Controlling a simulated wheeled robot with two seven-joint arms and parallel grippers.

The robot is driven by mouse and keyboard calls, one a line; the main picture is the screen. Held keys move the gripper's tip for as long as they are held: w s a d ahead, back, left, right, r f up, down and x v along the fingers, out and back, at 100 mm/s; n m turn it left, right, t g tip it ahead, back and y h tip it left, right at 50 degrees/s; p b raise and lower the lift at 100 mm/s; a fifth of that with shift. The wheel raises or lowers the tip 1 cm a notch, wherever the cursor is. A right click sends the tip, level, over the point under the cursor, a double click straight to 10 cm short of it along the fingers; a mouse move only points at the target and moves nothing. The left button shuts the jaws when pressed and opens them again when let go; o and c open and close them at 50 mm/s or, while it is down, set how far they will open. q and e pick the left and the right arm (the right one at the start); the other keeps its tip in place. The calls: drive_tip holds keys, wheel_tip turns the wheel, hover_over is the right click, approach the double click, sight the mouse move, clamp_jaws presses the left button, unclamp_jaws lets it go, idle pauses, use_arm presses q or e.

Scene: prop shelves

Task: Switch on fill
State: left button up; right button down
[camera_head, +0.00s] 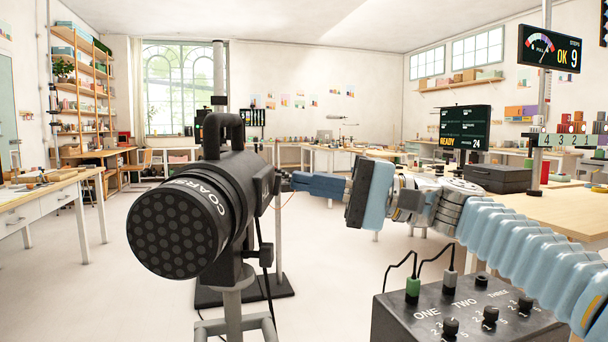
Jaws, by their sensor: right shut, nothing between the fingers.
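A black studio lamp (205,195) with a honeycomb front and a carry handle stands on a grey stand, left of centre. The lettering "COARS" shows on its front ring. No label reading "fill" can be made out. A dark control box (470,315) at the lower right has knobs marked ONE, TWO and THREE, with a green and a grey plug. My left gripper is out of view.
A wooden workbench (560,208) stands at the right, with a black case (497,179) and a screen reading READY 24 (464,128). A display above reads OK 9 (549,48). Another table (40,200) is at the left.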

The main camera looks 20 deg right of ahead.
drive_tip(key=shift+w+a+r, duration=0.1)
drive_tip(key=shift+w+a, duration=0.05)
drive_tip(key=shift+a, duration=0.45)
drive_tip(key=shift+w+a+r, duration=0.1)
drive_tip(key=shift+a+r, duration=0.2)
drive_tip(key=shift+a, duration=0.05)
